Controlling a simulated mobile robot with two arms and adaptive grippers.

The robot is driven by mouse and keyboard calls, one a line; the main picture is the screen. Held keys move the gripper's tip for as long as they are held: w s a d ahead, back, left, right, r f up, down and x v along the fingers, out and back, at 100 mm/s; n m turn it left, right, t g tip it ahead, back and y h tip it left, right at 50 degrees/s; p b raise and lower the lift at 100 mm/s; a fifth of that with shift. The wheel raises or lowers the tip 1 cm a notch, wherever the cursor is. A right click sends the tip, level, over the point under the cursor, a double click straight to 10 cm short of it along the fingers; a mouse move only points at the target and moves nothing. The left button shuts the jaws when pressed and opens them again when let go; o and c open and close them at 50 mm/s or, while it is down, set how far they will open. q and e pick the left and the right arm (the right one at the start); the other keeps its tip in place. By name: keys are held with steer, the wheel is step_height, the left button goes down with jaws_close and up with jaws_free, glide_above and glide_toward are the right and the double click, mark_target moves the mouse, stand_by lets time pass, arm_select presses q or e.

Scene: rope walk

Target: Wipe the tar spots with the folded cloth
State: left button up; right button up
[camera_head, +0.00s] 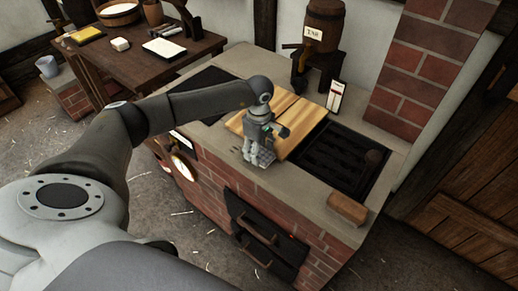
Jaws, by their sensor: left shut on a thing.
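My left arm reaches in from the left, and my left gripper (256,155) points down at the front edge of the brick stove's pale top. It is shut on a small grey checked cloth (267,158), which shows just beside and under the fingers. The cloth is at the stone ledge in front of the wooden board; whether it presses on the stone cannot be told. A few tiny dark marks (237,150) lie on the ledge left of the gripper, too small to tell surely as tar spots. My right gripper is not in view.
A wooden board (295,112) lies on the stove top (226,64), with a dark grate (335,160) to its right. A brown block (347,209) sits at the right front corner. A barrel labelled TAR (324,22) stands behind. A wooden table (142,67) is at upper left.

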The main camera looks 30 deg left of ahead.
arm_select(q)
steer(key=shift+f, duration=0.2)
steer(key=shift+a, duration=0.1)
steer(key=shift+w+a+r+b, duration=0.15)
steer(key=shift+a+b, duration=0.7)
steer(key=shift+a, duration=0.85)
steer(key=shift+w+a+f+b, duration=0.15)
steer(key=shift+a+b, duration=0.25)
steer(key=shift+a, duration=0.3)
steer(key=shift+s+a+f+b, duration=0.1)
steer(key=shift+a+b, duration=0.25)
steer(key=shift+a, duration=0.35)
steer(key=shift+w+a+r+b, duration=0.15)
steer(key=shift+a+b, duration=0.6)
steer(key=shift+a, duration=1.45)
